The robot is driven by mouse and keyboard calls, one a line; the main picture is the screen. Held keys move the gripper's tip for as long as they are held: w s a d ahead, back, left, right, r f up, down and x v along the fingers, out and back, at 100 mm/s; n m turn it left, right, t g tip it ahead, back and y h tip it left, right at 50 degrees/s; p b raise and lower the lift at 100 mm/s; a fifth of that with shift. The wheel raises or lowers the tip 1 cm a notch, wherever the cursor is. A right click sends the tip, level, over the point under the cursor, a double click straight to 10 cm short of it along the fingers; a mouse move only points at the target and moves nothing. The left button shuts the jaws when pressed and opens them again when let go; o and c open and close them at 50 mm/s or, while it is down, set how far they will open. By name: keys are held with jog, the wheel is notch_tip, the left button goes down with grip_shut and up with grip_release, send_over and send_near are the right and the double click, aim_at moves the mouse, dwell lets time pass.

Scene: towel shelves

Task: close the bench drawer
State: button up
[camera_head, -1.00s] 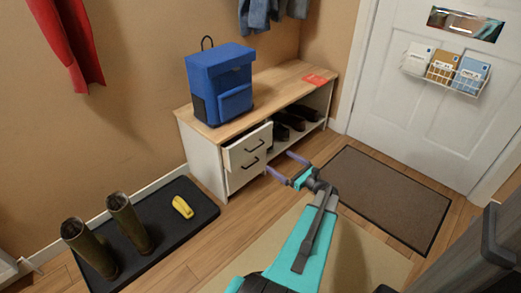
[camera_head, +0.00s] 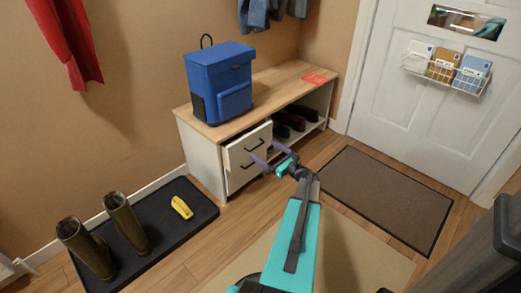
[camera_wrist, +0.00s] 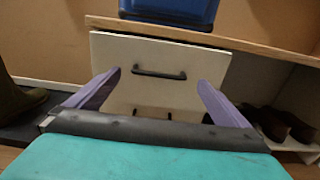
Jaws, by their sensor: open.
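The bench (camera_head: 208,150) is white with a wooden top and stands against the wall. Its upper drawer (camera_head: 247,148) has a dark bar handle and sticks out a little past the drawer below. My gripper (camera_head: 266,162) is in front of the drawers, its purple fingers spread with nothing between them. In the wrist view the upper drawer front (camera_wrist: 152,68) and its handle lie straight ahead, framed by the fingers of my gripper (camera_wrist: 156,80). A second handle shows lower down, partly hidden by my gripper. I cannot tell whether a fingertip touches the drawer front.
A blue backpack (camera_head: 221,84) stands on the bench top. Dark shoes (camera_head: 287,124) sit in the open shelf right of the drawers. Boots (camera_head: 126,221) and a yellow item (camera_head: 182,208) are on a black tray at left. A brown doormat (camera_head: 388,198) lies at right.

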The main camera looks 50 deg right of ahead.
aim_at(252, 143)
jog(key=shift+w+d+b, duration=0.15)
jog(key=shift+w+b, duration=0.05)
jog(key=shift+w, duration=0.8)
jog(key=shift+w+d+b, duration=0.15)
jog(key=shift+w, duration=0.8)
